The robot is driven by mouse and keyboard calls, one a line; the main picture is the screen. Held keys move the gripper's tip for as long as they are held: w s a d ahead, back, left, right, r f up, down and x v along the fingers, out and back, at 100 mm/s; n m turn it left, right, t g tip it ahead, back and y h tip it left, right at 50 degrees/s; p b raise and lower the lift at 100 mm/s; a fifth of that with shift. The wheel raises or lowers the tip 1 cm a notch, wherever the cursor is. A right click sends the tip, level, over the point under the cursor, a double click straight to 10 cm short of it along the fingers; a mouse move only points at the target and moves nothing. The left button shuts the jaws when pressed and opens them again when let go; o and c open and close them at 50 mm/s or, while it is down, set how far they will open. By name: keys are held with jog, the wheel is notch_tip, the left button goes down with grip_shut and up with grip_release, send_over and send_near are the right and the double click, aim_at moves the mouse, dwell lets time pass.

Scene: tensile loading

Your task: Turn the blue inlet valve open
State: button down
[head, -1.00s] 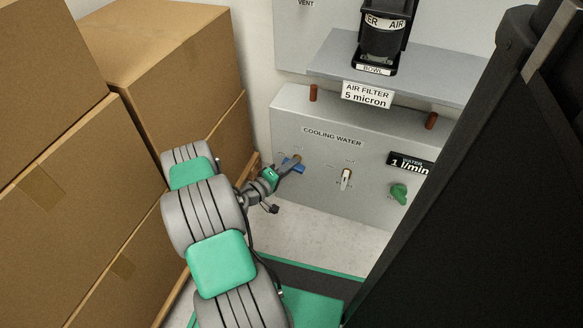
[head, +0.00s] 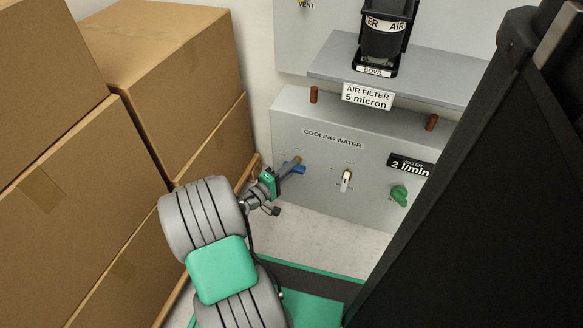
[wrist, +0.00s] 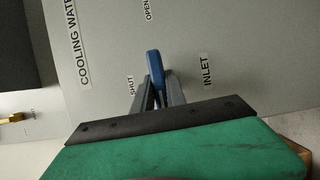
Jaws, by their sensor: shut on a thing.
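The blue inlet valve handle (head: 298,169) is at the left of the grey cooling water panel (head: 325,155). In the wrist view the handle (wrist: 154,64) stands between my two fingers, its free end towards the side of the OPEN label (wrist: 148,10). The SHUT label (wrist: 131,85) is left of the fingers and the INLET label (wrist: 208,70) is to their right. My gripper (head: 287,169) is shut on the handle; it also shows in the wrist view (wrist: 156,92). The handle's pivot is hidden by the fingers.
A white-handled valve (head: 346,180) and a green knob (head: 399,195) are farther right on the panel. The water display (head: 411,165) reads 2 l/min. Stacked cardboard boxes (head: 190,80) stand close at left. A dark cabinet (head: 480,200) blocks the right.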

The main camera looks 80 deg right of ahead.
jog(key=c, duration=1.4)
grip_release()
jog(key=shift+o, duration=0.2)
jog(key=shift+m, duration=0.3)
